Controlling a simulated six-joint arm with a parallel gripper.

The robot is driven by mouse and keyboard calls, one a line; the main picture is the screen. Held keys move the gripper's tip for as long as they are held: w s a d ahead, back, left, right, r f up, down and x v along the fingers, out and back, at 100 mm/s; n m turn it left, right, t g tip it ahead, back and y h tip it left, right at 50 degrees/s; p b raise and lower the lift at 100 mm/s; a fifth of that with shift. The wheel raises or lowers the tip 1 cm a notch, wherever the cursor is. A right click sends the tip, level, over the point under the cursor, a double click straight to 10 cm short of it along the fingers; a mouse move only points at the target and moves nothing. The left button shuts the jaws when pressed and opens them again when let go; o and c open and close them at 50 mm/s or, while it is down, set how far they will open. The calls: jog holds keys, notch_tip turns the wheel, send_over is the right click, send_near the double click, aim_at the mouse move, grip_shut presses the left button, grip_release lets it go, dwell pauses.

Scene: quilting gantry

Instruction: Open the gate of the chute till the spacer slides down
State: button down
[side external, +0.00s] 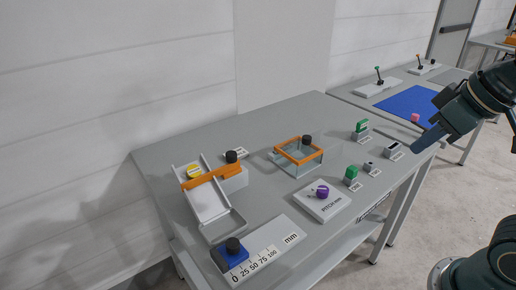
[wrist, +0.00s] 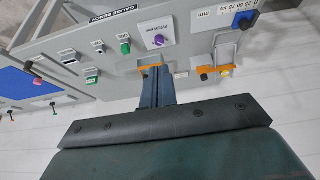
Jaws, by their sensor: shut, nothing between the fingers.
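The chute (side external: 211,203) is a pale sloped channel at the left of the table in the side view. An orange gate bar (side external: 203,179) lies across it, with a black knob at its right end above a grey block. The yellow spacer (side external: 193,171) sits in the channel on the upper side of the gate. In the wrist view the chute (wrist: 221,52) is upside down at the right, with the yellow spacer (wrist: 204,77) near its orange gate (wrist: 206,70). My gripper (side external: 418,147) is shut and empty, far right of the chute; it also shows in the wrist view (wrist: 155,72).
A clear box with an orange rim (side external: 299,149) stands mid-table. A purple dial (side external: 323,191), green switches (side external: 351,172) and a blue sliding block (side external: 231,257) on a scale are nearby. Another table with a blue mat (side external: 405,104) stands behind at right.

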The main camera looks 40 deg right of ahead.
jog(key=w+a+r+h, duration=0.1)
jog(key=w+a, duration=0.3)
jog(key=w, duration=0.7)
jog(key=w+a+r+h, duration=0.15)
jog(key=w+a, duration=0.25)
jog(key=w, duration=0.7)
jog(key=w+a+f, duration=0.3)
jog(key=a+f, duration=0.1)
jog(key=a, duration=0.2)
jog(key=w+a+f+h, duration=0.1)
jog(key=w+a+f, duration=0.3)
jog(key=a, duration=0.2)
jog(key=w+a+f+n+h, duration=0.1)
jog(key=w+a+f, duration=0.2)
jog(key=a, duration=0.3)
jog(key=shift+w+f, duration=0.15)
jog(key=shift+f, duration=0.45)
jog(key=shift+w+f, duration=0.1)
send_near(215, 171)
jog(key=x, duration=0.4)
jog(key=shift+f, duration=0.15)
jog(key=shift+w+d+f, duration=0.1)
jog(key=shift+w+d, duration=0.2)
jog(key=shift+d, duration=0.7)
jog(key=shift+w+d+f, duration=0.1)
jog(key=shift+w+d, duration=0.15)
jog(key=shift+d, duration=0.8)
jog(key=shift+d, duration=0.1)
